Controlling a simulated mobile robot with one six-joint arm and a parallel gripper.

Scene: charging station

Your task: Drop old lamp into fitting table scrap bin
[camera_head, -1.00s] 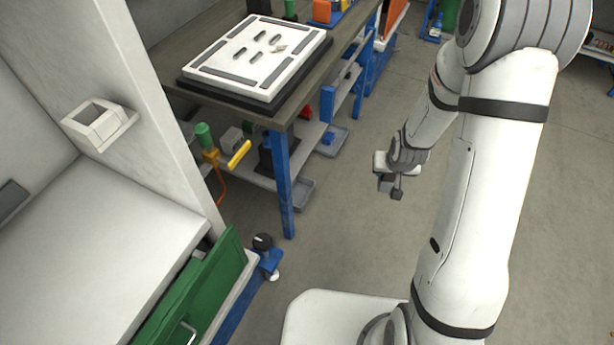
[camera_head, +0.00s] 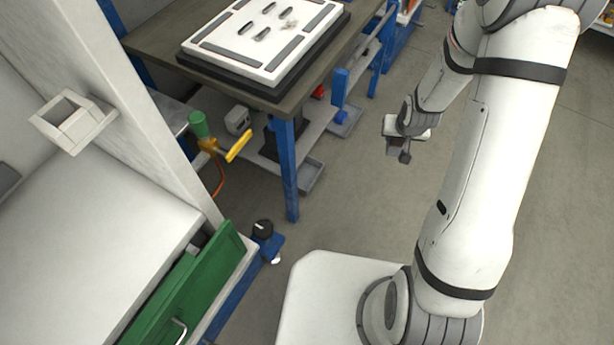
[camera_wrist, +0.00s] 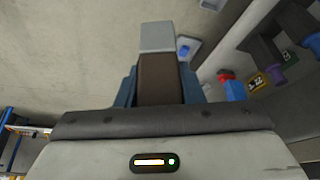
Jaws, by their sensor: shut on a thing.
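My gripper (camera_head: 403,152) hangs over the grey floor to the right of the fitting table, clear of it. In the wrist view the gripper (camera_wrist: 158,84) is shut on a brown block-like thing with a pale grey end (camera_wrist: 157,38), probably the old lamp. In the head view the held thing is small and dark. The fitting table (camera_head: 155,42) has a dark top and blue legs. I cannot tell for sure which container is the scrap bin; a small grey open tray (camera_head: 313,177) sits low by the table's near leg.
A white slotted plate (camera_head: 262,38) lies on the table. Its lower shelf holds a green-and-yellow tool (camera_head: 200,125) and other parts. At left stand a white panel with an open square holder (camera_head: 72,122) and a green drawer (camera_head: 185,290).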

